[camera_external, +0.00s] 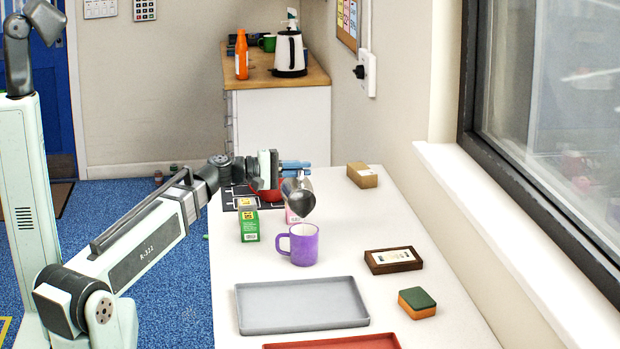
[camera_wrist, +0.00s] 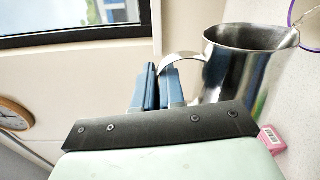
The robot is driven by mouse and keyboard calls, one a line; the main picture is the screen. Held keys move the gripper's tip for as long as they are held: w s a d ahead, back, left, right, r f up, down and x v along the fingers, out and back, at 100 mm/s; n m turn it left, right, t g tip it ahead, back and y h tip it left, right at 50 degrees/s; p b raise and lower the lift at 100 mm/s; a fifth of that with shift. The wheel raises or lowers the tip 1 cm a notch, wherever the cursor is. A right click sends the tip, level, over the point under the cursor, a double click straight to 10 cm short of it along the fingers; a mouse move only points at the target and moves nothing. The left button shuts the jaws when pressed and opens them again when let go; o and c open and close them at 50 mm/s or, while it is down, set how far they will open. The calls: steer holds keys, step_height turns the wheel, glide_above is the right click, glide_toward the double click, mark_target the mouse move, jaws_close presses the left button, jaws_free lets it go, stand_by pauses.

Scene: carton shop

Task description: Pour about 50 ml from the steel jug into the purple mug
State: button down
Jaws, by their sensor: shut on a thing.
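The steel jug (camera_external: 299,197) is in the air above and just behind the purple mug (camera_external: 299,245), tipped steeply with its mouth towards the mug. My gripper (camera_external: 295,167) has its blue fingers shut on the jug's handle. In the wrist view, my gripper (camera_wrist: 158,88) holds the handle of the steel jug (camera_wrist: 238,72). A pale, glinting streak at the jug's lip looks like liquid. Part of the purple mug's rim (camera_wrist: 291,12) shows beyond the lip. The mug stands upright on the white table; the level inside it cannot be seen.
A green and yellow carton (camera_external: 249,222) stands left of the mug, and a pink box (camera_wrist: 272,138) is close behind it. A red bowl (camera_external: 266,193) is farther back. A grey tray (camera_external: 302,304), a framed card (camera_external: 393,260) and a sponge (camera_external: 417,303) lie nearer the camera.

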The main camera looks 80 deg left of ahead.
steer(key=shift+d+r, duration=0.15)
steer(key=shift+d, duration=0.05)
stand_by(0.6)
steer(key=shift+a+f+n, duration=0.25)
steer(key=shift+a+n, duration=0.2)
steer(key=shift+a, duration=0.25)
steer(key=shift+a+f+n, duration=0.3)
steer(key=shift+a+n, duration=0.1)
steer(key=shift+a, duration=0.35)
steer(key=shift+a+f+n, duration=0.25)
steer(key=shift+a+n, duration=0.2)
steer(key=shift+a, duration=0.25)
steer(key=shift+a+f+n, duration=0.6)
steer(key=shift+a+n, duration=0.05)
steer(key=shift+n, duration=0.05)
steer(key=shift+a+f+n, duration=0.1)
steer(key=shift+a+n, duration=0.6)
steer(key=shift+n, duration=0.4)
steer(key=shift+a+f+n+h, duration=0.1)
steer(key=shift+a+f+n, duration=1.15)
steer(key=shift+n, duration=0.5)
steer(key=shift+a+f+n+h, duration=0.1)
steer(key=shift+a+f+n, duration=1)
steer(key=shift+a+n, duration=0.45)
steer(key=shift+a+f+n+h, duration=0.1)
steer(key=shift+a+f+n, duration=1.1)
steer(key=shift+n, duration=0.7)
